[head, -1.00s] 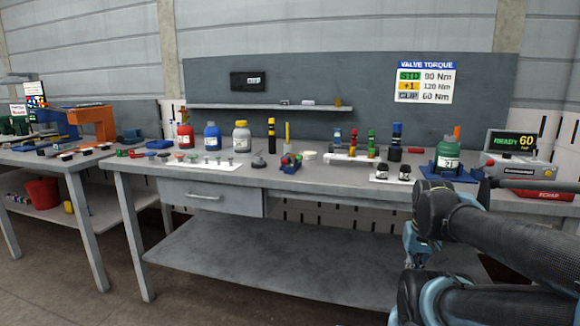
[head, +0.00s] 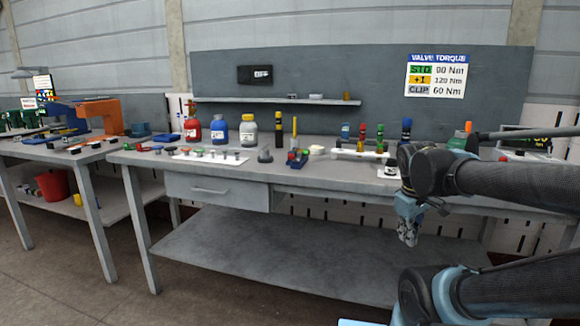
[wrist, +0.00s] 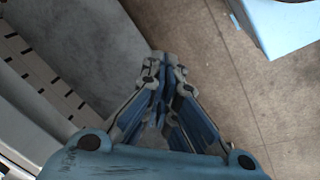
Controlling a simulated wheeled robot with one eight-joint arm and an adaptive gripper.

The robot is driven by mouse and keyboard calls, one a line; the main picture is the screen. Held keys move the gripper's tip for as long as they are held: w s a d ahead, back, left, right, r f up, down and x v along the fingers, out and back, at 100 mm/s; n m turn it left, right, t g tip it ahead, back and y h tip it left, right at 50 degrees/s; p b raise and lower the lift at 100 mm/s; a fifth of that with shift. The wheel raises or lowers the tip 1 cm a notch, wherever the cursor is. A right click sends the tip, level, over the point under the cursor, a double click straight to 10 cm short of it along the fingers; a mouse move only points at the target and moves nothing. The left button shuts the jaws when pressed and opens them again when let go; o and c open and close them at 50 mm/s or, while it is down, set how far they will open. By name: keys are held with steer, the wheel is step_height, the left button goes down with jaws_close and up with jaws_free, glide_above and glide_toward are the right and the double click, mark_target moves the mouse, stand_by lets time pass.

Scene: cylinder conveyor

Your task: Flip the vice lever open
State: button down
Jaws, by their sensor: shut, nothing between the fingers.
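A small blue and red fixture (head: 297,158) sits near the front edge of the grey workbench (head: 225,166). It looks like the vice, but it is too small to tell its lever or how the lever stands. My gripper (head: 408,240) hangs in front of the bench, below the top and to the right of the fixture, well apart from it. In the wrist view my gripper (wrist: 166,62) has its fingers together with nothing between them. The wrist view shows no vice.
Red, blue and white bottles (head: 219,130) stand at the left of the bench. A white rack (head: 360,153) with coloured cylinders stands right of the fixture. A lower shelf (head: 270,250) runs under the bench. A second table (head: 60,155) stands left. My arm hides the bench's right end.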

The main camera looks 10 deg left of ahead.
steer(key=w+a+r+n+t+h, duration=0.1)
steer(key=w+a+r+n, duration=0.45)
steer(key=a+n, duration=0.25)
steer(key=w+a+r+n+t, duration=0.1)
steer(key=w+a+r+n, duration=0.45)
steer(key=a+n, duration=0.3)
steer(key=s+a+r+n+t, duration=0.1)
steer(key=a+r+n, duration=0.2)
steer(key=a+n, duration=0.3)
steer(key=s+a+r+n+t, duration=0.1)
steer(key=a+n, duration=0.5)
steer(key=a, duration=1)
step_height(320, 180, up, 2)
steer(key=shift+s+a+r+t+y, duration=0.25)
steer(key=shift+t+y, duration=0.15)
steer(key=shift+t, duration=0.3)
steer(key=shift+d+f+n, duration=0.1)
steer(key=shift+f+n, duration=0.05)
steer(key=shift+n, duration=0.1)
steer(key=x, duration=1)
steer(key=shift+w+a+r, duration=0.1)
steer(key=shift+w+r, duration=0.45)
steer(key=shift+r, duration=0.3)
steer(key=shift+w+a+r, duration=0.15)
steer(key=shift+w+r, duration=0.35)
steer(key=shift+r, duration=0.35)
